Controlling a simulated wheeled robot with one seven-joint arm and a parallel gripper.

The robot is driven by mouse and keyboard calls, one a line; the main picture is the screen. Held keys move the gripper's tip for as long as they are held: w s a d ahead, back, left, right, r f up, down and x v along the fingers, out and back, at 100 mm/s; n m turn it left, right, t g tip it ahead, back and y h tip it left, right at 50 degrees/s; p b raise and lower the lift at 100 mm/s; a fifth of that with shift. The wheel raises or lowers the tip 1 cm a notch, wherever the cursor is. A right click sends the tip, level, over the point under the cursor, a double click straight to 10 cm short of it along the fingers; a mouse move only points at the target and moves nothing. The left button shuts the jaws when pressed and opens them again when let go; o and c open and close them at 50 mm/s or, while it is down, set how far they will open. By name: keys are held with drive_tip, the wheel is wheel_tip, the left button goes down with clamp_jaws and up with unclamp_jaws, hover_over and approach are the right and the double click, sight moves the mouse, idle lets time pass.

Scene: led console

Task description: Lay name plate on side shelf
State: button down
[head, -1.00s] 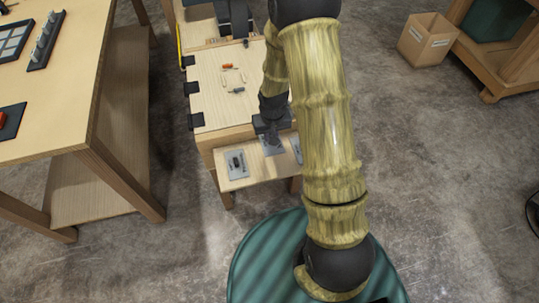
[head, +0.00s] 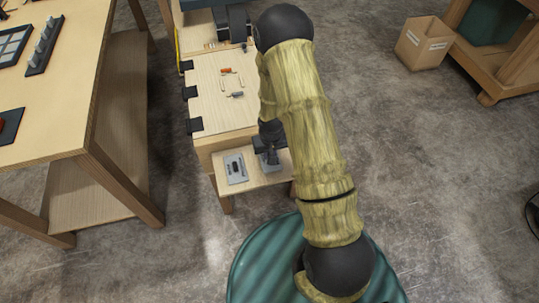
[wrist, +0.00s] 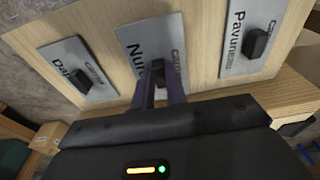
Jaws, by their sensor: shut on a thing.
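The side shelf (head: 262,178) is a small wooden ledge at the low front of the workbench. My gripper (wrist: 158,88) is shut on the black knob of a grey name plate (wrist: 140,38) whose text starts "Nu". This plate is flat, in the middle of the shelf; I cannot tell whether it touches the wood. It also shows partly under my gripper in the head view (head: 271,163). A grey "Pavuna" plate (wrist: 239,48) lies to its right in the wrist view, at the shelf's left in the head view (head: 235,168). A "Dal" plate (wrist: 64,62) lies on the other side, hidden in the head view.
The workbench top (head: 212,102) behind the shelf holds small red and grey parts and black clamps along its left edge. A taller table (head: 65,115) stands at left. A cardboard box (head: 424,45) sits on the floor at upper right.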

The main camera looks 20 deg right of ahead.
wheel_tip(320, 180, down, 2)
drive_tip(key=shift+w, duration=0.15)
drive_tip(key=shift+d, duration=0.15)
drive_tip(key=shift+f, duration=0.15)
drive_tip(key=c, duration=1.4)
unclamp_jaws()
drive_tip(key=shift+a, duration=0.2)
wheel_tip(320, 180, up, 12)
drive_tip(key=s, duration=0.1)
drive_tip(key=shift+s, duration=0.35)
drive_tip(key=shift+d, duration=0.1)
